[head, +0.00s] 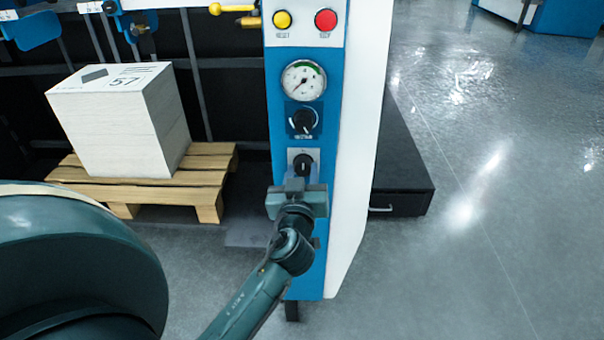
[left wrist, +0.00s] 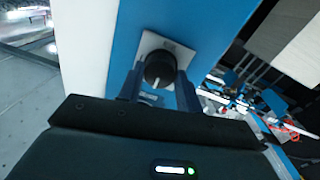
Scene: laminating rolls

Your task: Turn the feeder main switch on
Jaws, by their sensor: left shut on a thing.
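The main switch (head: 302,163) is a black rotary knob on a light plate, low on the blue feeder panel (head: 333,150). In the left wrist view the knob (left wrist: 160,69) shows a pale pointer line that runs slantwise. My left gripper (head: 303,176) reaches up to the knob from below. Its fingers (left wrist: 158,88) stand on both sides of the knob and are shut on it. The finger contact is partly hidden by the gripper body. My right gripper is not in view.
Above the switch are another black knob (head: 302,119), a round gauge (head: 303,80), a yellow button (head: 282,19) and a red button (head: 326,19). A paper stack (head: 115,130) sits on a wooden pallet (head: 205,178) at left. Grey floor (head: 480,240) is clear at right.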

